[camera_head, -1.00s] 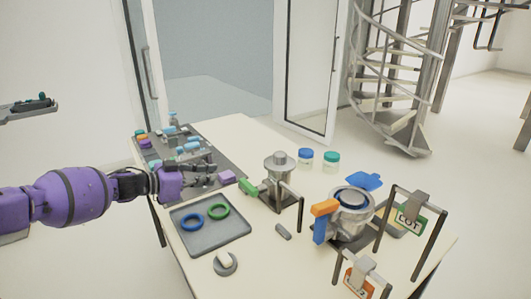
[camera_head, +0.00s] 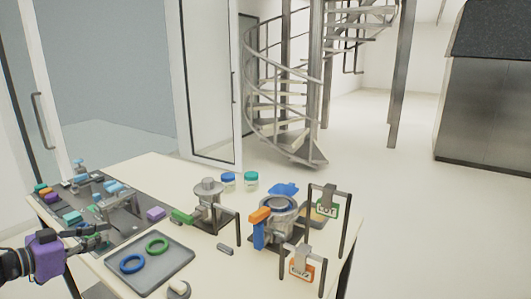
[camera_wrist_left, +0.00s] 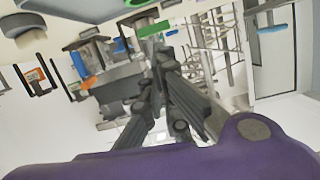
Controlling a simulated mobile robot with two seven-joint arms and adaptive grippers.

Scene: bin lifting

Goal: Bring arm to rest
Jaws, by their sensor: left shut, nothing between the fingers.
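My left arm comes in at the lower left of the head view. Its gripper (camera_head: 96,238) is over the left side of the table, near the grey tray with rings (camera_head: 178,277). The wrist view shows its two dark fingers (camera_wrist_left: 160,62) close together with nothing held between them. That view looks tilted across the table, with a green handle (camera_wrist_left: 153,30) beyond the fingertips. My right gripper is not in view.
The cream table (camera_head: 160,172) carries a blue ring (camera_head: 132,263), a green ring (camera_head: 157,246), a metal vessel with an orange and blue handle (camera_head: 279,222), two label stands and jars. A dark mat (camera_head: 135,228) with small parts lies left. Floor right of the table is clear.

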